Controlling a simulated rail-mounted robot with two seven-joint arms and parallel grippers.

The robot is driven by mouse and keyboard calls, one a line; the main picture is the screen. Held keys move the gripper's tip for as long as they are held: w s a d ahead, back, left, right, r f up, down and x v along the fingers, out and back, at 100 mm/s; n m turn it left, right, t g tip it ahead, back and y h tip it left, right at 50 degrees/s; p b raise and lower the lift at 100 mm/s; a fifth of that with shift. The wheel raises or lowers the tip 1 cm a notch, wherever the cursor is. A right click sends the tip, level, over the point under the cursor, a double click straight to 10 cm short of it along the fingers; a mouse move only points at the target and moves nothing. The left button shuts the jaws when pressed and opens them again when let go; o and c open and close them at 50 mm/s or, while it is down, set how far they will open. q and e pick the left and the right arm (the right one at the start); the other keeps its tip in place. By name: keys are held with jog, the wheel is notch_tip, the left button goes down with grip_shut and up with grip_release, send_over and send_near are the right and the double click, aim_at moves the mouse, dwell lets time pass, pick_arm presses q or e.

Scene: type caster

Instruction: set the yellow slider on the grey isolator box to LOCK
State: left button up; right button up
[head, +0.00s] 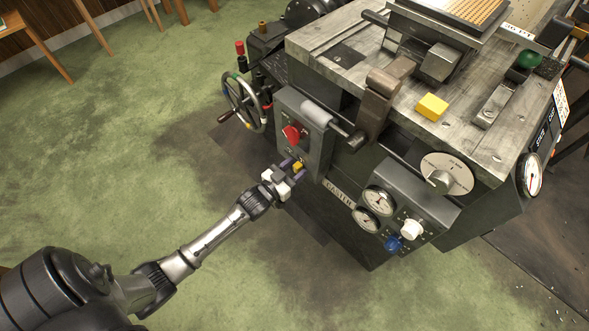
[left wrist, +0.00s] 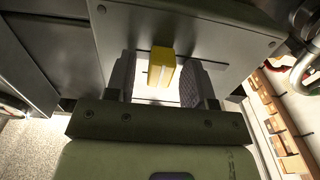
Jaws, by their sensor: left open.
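The grey isolator box (head: 314,140) is on the near left side of the machine, with a red knob (head: 291,135) on its face. The yellow slider (head: 298,166) is low on that face, below the red knob. In the left wrist view the yellow slider (left wrist: 161,67) stands out from the box face (left wrist: 200,38). My left gripper (head: 291,170) is at the slider, its fingers open on either side of it. In the left wrist view the left gripper (left wrist: 158,82) shows a gap beside the slider. Any LOCK marking is too small or hidden to read. My right gripper is not in view.
A handwheel (head: 245,103) stands left of the box. A gauge panel (head: 400,215) with a white knob and a blue knob is to its right. A yellow block (head: 432,107) lies on the machine top.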

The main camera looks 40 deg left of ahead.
pick_arm(q)
jog(key=shift+c, duration=0.5)
grip_shut()
